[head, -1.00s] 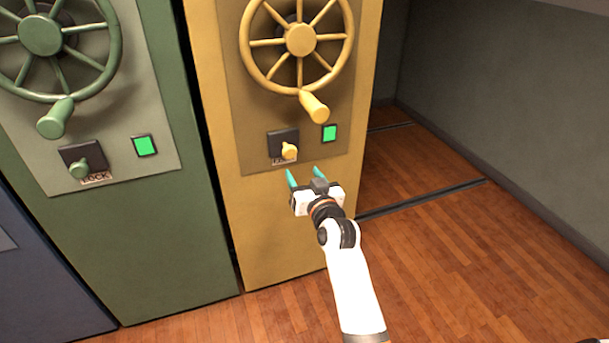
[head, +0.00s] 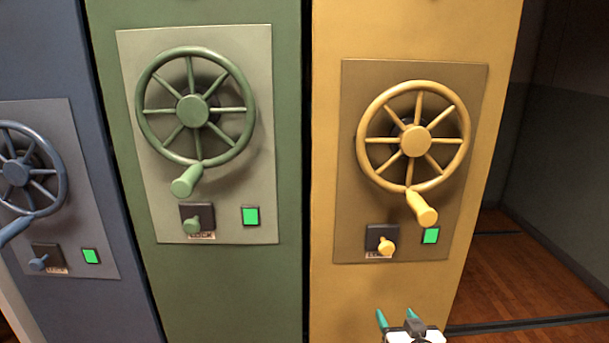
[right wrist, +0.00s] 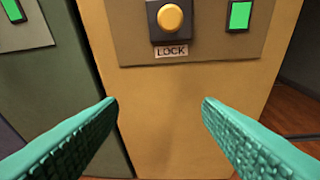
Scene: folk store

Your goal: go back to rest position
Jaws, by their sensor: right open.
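My right gripper (head: 397,318) is at the bottom of the head view, in front of the yellow cabinet (head: 335,290) and below its lock knob (head: 386,246). Its two teal fingers are spread apart with nothing between them, as the right wrist view (right wrist: 160,120) also shows. In that view the yellow lock knob (right wrist: 170,17) is above and ahead of the fingers, apart from them, with a LOCK label (right wrist: 171,51) under it. My left gripper is not in view.
The yellow handwheel (head: 415,140), green handwheel (head: 193,110) and blue handwheel (head: 17,173) stick out from their cabinets. Green lights show on all three panels. Open wooden floor (head: 510,280) lies to the right of the yellow cabinet.

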